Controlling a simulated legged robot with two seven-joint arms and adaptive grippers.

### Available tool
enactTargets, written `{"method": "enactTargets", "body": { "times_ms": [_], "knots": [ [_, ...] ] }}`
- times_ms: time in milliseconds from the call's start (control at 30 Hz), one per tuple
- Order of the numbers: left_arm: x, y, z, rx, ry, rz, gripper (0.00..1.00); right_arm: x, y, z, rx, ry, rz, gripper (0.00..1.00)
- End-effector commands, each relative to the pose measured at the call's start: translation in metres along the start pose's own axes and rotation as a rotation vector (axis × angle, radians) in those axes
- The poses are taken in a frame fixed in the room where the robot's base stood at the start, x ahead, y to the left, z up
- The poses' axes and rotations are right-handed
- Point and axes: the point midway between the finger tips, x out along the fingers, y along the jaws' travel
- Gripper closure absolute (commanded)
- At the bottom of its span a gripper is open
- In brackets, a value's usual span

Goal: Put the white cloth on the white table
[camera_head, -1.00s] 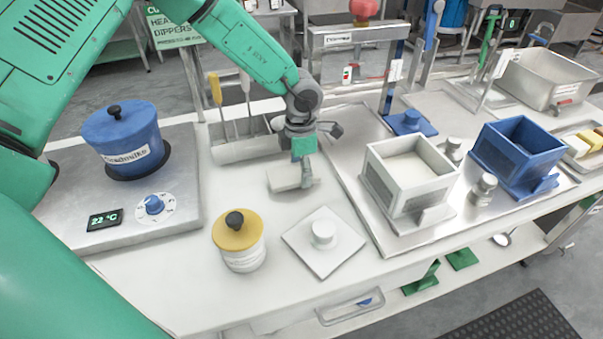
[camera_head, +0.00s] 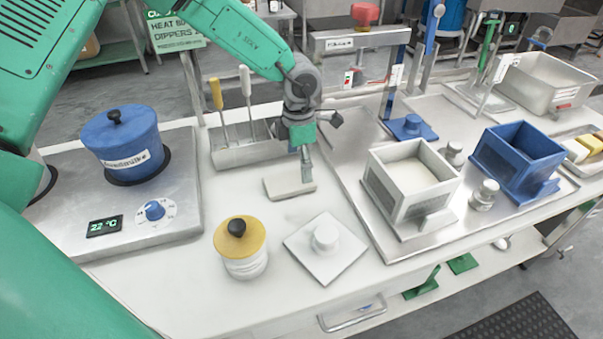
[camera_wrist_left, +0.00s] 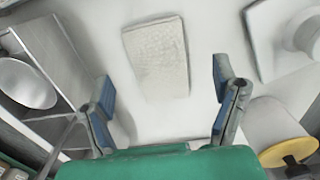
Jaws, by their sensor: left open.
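The white cloth (camera_head: 283,188) is a small, flat, folded rectangle. It lies on the white table (camera_head: 195,275), in front of the grey utensil holder. In the left wrist view the cloth (camera_wrist_left: 157,58) lies ahead of the fingers, flat on the white surface. My left gripper (camera_head: 307,172) is just above the cloth's right part in the head view. Its two fingers (camera_wrist_left: 161,78) are spread wide with nothing between them. The fingertips appear clear of the cloth. My right gripper is not in view.
A yellow-lidded jar (camera_head: 244,262) and a white square lid (camera_head: 348,258) stand in front. The utensil holder (camera_head: 240,154) is behind. A blue pot (camera_head: 122,138) stands on the hotplate at left. A metal tray (camera_head: 390,245) with a white box (camera_head: 395,205) is at right.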

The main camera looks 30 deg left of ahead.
Motion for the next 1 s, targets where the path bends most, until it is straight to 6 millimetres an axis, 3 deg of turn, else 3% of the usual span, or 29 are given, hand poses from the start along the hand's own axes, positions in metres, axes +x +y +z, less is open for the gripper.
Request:
{"method": "enactTargets", "body": {
  "times_ms": [100, 333, 1000],
  "knots": [
    [-0.028, 0.0, 0.001, -0.001, -0.004, 0.001, 0.19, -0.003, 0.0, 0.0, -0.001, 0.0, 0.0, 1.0],
    [-0.059, -0.001, 0.002, 0.001, 0.0, 0.002, 0.19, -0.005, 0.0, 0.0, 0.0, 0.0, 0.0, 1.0],
    [-0.067, 0.0, 0.001, 0.001, 0.001, 0.001, 0.19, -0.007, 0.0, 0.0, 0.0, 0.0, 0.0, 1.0]
  ]
}}
